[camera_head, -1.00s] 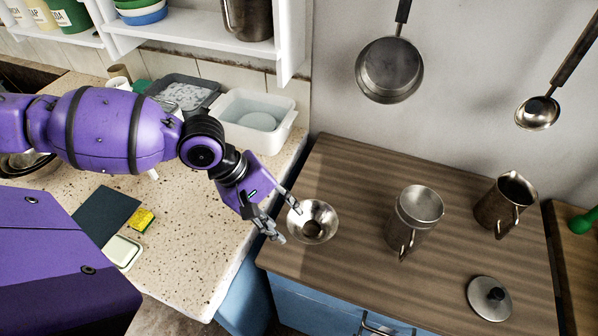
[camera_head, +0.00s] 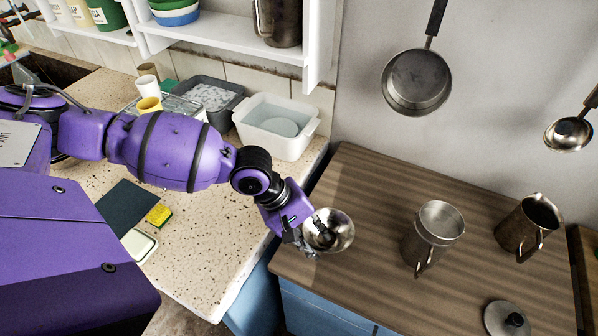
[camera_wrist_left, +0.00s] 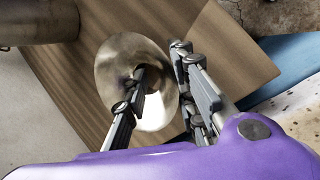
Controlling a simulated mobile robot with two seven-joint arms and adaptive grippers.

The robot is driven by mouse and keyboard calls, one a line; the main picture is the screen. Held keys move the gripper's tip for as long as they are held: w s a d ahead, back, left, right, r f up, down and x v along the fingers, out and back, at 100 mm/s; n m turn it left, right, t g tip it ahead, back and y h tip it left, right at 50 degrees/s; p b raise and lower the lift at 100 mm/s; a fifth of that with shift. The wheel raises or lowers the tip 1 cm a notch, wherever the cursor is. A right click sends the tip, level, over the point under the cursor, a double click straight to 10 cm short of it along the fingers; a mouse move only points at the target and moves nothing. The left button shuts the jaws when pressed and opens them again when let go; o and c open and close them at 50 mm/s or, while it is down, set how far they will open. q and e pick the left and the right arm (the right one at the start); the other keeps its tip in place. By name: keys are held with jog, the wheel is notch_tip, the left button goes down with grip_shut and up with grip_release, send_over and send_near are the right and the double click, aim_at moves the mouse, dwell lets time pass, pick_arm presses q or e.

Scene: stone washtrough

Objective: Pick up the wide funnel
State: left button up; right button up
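The wide funnel (camera_head: 344,231) is a shiny metal cone standing wide mouth up near the left front of the brown wooden worktop. In the left wrist view its bowl (camera_wrist_left: 115,55) fills the middle. My left gripper (camera_head: 313,236) is at the funnel's left rim. In the wrist view the fingers (camera_wrist_left: 160,75) are apart, one over the inside of the bowl and the other outside the rim, with the funnel's wall between them. I cannot see both fingers pressed on the wall. The funnel's lower part is hidden. My right gripper is out of view.
A metal pot (camera_head: 425,248) with a bowl-like top and a metal jug (camera_head: 524,228) stand to the right. A round lid (camera_head: 506,320) lies at the front. A pan (camera_head: 417,82) and a ladle (camera_head: 568,134) hang on the wall. The speckled counter (camera_head: 215,240) is left.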

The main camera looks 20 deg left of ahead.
pick_arm(q)
jog(key=shift+w+r, duration=0.1)
grip_shut()
jog(key=shift+s+f, duration=0.2)
jog(key=shift+a+r, duration=0.1)
